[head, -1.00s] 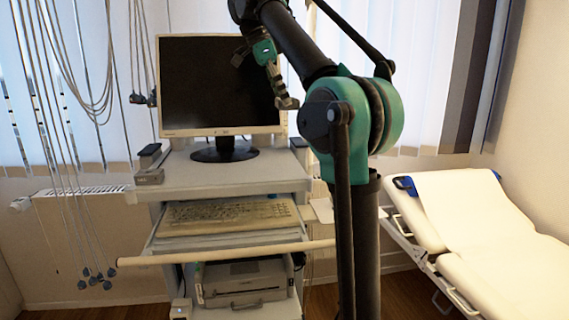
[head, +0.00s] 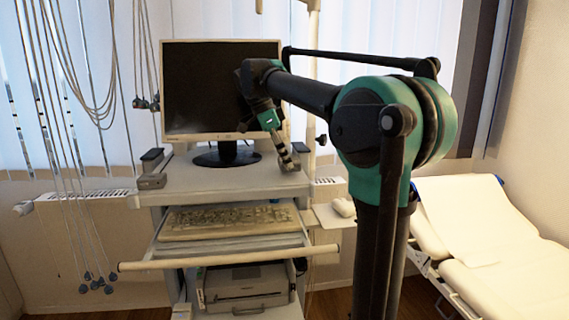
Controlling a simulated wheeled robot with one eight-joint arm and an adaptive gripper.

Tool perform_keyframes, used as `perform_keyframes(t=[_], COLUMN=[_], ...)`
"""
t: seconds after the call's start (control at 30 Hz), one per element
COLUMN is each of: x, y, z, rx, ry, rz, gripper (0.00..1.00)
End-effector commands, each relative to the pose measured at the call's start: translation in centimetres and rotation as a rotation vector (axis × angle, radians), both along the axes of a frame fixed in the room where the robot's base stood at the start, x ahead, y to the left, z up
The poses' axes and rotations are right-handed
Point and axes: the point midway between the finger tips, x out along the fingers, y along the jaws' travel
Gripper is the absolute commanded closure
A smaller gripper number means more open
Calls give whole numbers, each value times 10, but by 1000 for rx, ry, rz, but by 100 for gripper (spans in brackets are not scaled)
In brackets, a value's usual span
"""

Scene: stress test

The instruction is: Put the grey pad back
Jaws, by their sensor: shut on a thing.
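My gripper (head: 287,158) is at the right end of the cart's top shelf (head: 215,181), in front of the monitor's lower right corner. It points down and slightly right. Its fingers are shut on a small grey thing (head: 290,166), which I take to be the grey pad. The fingers hide much of it. It is low, close to the shelf's right edge; I cannot tell whether it touches the shelf.
A monitor (head: 215,90) stands on the top shelf, with a grey box (head: 152,181) and dark block (head: 152,158) at left. A keyboard (head: 215,222) and printer (head: 245,285) are below. Cables (head: 60,150) hang left. A couch (head: 480,220) stands right. The shelf's middle front is clear.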

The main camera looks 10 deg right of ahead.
Motion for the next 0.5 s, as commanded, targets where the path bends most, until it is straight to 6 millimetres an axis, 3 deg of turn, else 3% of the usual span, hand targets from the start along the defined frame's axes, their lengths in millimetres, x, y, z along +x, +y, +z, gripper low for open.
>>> perform_keyframes(t=[0.13,0.43,0.47,0.5], x=[0,0,0,0], y=[0,0,0,0], z=[-17,-18,-18,-18], rx=[0,0,0,0], ry=[0,0,0,0], rz=[0,0,0,0], gripper=[51,51,25,20])
